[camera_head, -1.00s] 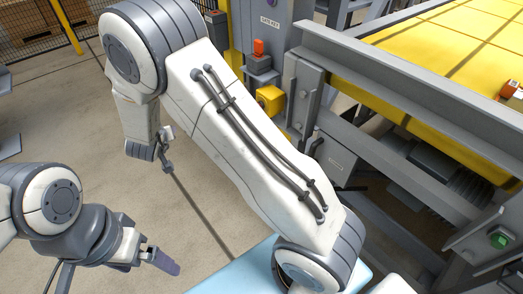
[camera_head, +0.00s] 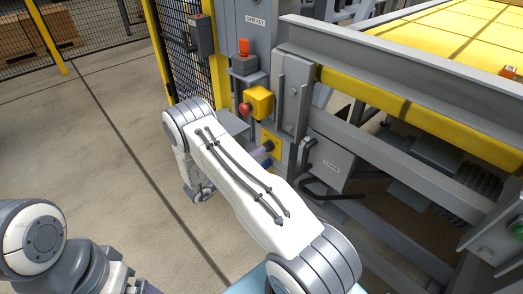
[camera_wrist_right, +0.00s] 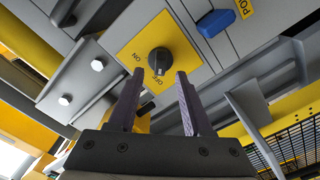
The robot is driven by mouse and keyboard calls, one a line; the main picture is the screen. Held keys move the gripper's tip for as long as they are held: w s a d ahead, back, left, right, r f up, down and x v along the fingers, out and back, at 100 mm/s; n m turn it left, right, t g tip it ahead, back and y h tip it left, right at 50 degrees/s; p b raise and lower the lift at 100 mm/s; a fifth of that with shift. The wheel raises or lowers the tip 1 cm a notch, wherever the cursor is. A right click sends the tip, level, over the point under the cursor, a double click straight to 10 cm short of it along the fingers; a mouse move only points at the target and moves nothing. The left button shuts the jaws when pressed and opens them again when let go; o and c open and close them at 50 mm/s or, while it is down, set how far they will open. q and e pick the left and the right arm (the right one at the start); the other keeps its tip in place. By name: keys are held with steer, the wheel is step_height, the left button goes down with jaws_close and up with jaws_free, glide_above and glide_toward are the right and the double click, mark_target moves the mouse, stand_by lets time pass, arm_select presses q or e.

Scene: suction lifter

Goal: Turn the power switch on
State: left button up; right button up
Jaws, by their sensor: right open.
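The power switch (camera_wrist_right: 159,61) is a black rotary knob on a yellow plate lettered ON at the left and OFF below. Its grip runs roughly up and down in the right wrist view, its lower end towards OFF. In the head view the yellow plate (camera_head: 271,142) shows on the grey machine post; the knob is hard to make out there. My right gripper (camera_wrist_right: 158,84) is open and empty, its two dark fingers straddling the OFF side in front of the knob. In the head view its purple fingertip (camera_head: 263,149) shows beside the plate. My left gripper (camera_head: 127,283) is partly cut off at the bottom edge.
A yellow box with a red button (camera_head: 246,108) sits just above the plate. A grey box with an orange part (camera_head: 244,50) is higher up. A grey handle box (camera_head: 329,165) and machine rails stand to the right. Open floor lies at the left.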

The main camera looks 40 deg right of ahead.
mark_target(268, 147)
steer(key=shift+w+d, duration=0.15)
steer(key=shift+d, duration=1.45)
steer(key=shift+c, duration=0.3)
jaws_close()
